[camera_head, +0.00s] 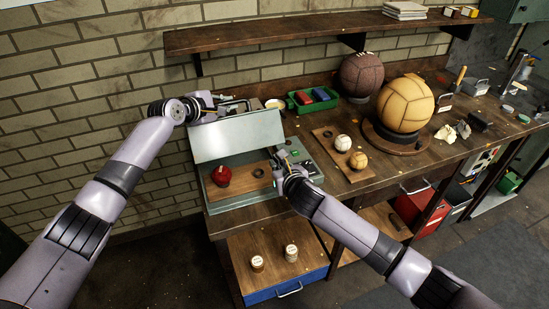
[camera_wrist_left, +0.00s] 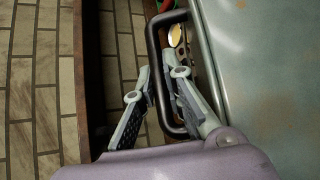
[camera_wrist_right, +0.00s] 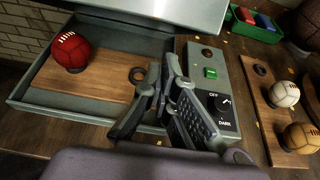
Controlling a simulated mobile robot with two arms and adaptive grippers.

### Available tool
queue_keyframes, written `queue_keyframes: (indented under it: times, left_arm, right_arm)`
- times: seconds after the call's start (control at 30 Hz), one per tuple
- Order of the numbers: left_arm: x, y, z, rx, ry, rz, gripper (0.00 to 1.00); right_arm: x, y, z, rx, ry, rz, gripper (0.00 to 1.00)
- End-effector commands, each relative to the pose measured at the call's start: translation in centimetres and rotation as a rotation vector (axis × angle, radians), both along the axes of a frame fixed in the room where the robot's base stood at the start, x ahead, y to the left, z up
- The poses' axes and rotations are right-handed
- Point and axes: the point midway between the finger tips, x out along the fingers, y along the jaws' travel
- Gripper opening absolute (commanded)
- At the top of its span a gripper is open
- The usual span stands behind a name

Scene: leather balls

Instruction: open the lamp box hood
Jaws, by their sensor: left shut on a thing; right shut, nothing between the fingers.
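The lamp box (camera_head: 212,200) is a grey-green metal box on the bench. Its hood (camera_head: 238,136) is raised and tilted, so the inside shows below it. A red ball (camera_head: 221,176) sits inside on a wooden board (camera_wrist_right: 95,80). My left gripper (camera_head: 216,104) is at the hood's upper edge, shut on the black hood handle (camera_wrist_left: 155,45), with a finger on either side of the bar. My right gripper (camera_head: 279,158) is shut and empty, just above the box's right side, near the control panel (camera_wrist_right: 205,65) with a green button (camera_wrist_right: 210,73) and a dark knob (camera_wrist_right: 222,102).
A green tray (camera_head: 312,99) with red and blue pieces lies behind the box. A board with a white ball (camera_head: 342,143) and a tan ball (camera_head: 358,160) lies to the right. Large balls stand further right. A shelf (camera_head: 300,33) runs above the bench.

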Motion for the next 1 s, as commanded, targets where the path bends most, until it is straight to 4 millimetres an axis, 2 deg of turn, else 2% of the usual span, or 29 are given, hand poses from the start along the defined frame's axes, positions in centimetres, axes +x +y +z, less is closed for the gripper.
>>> queue_keyframes:
  times: [0.2,0.6,0.8,1.0]
  left_arm:
    - [0.0,0.1,0.1,-0.004,-0.002,0.003,0.0]
    - [0.0,0.1,0.1,-0.003,-0.001,0.002,0.0]
    - [0.0,0.1,0.1,-0.003,-0.001,0.002,0.0]
    - [0.0,-0.1,0.0,-0.003,0.002,0.0,0.0]
  right_arm:
    - [1.0,0.4,1.5,0.0,0.002,0.0,0.0]
    - [1.1,0.4,1.8,-0.001,0.002,0.0,0.0]
    - [1.9,0.5,3.2,-0.002,-0.003,0.0,0.0]
    - [2.1,0.6,3.5,0.001,-0.005,-0.001,0.0]
